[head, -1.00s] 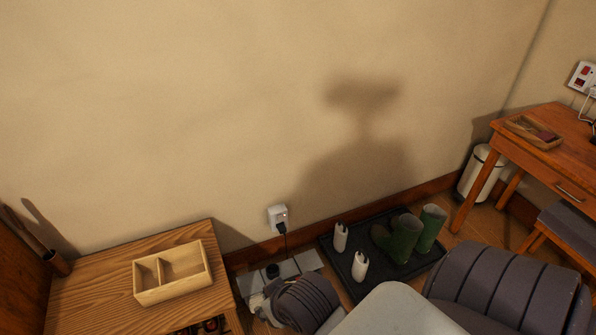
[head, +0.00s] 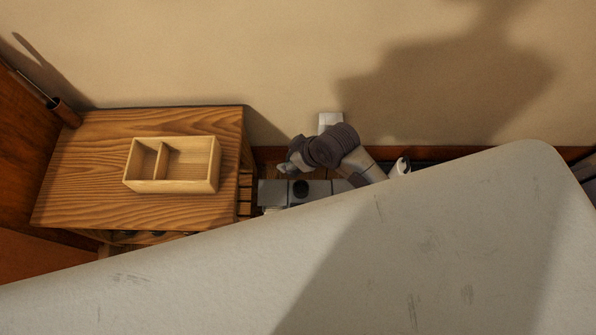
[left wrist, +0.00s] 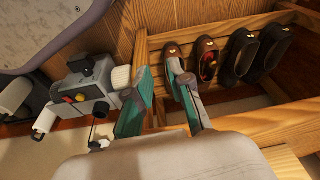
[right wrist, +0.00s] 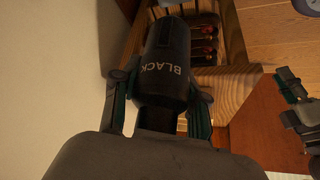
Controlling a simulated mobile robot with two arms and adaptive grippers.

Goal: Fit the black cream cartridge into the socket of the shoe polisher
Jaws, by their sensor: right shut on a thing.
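The black cream cartridge (right wrist: 163,62), lettered BLACK, is in the right wrist view between the teal-lined fingers of my right gripper (right wrist: 158,104), which is shut on it. In the head view my right gripper (head: 287,167) is small, beside the shoe polisher (head: 321,190); the cartridge cannot be made out there. The polisher has a dark round part on top. In the left wrist view the grey polisher (left wrist: 95,107) has red and yellow buttons and a black part on top. My left gripper (left wrist: 158,92) is open and empty, right of it. The socket's inside is not clear.
A wooden cabinet (head: 90,180) with a divided wooden box (head: 198,184) stands left of the polisher. Shoes (left wrist: 238,55) fill a shelf in the left wrist view. My large pale body part hides the lower head view.

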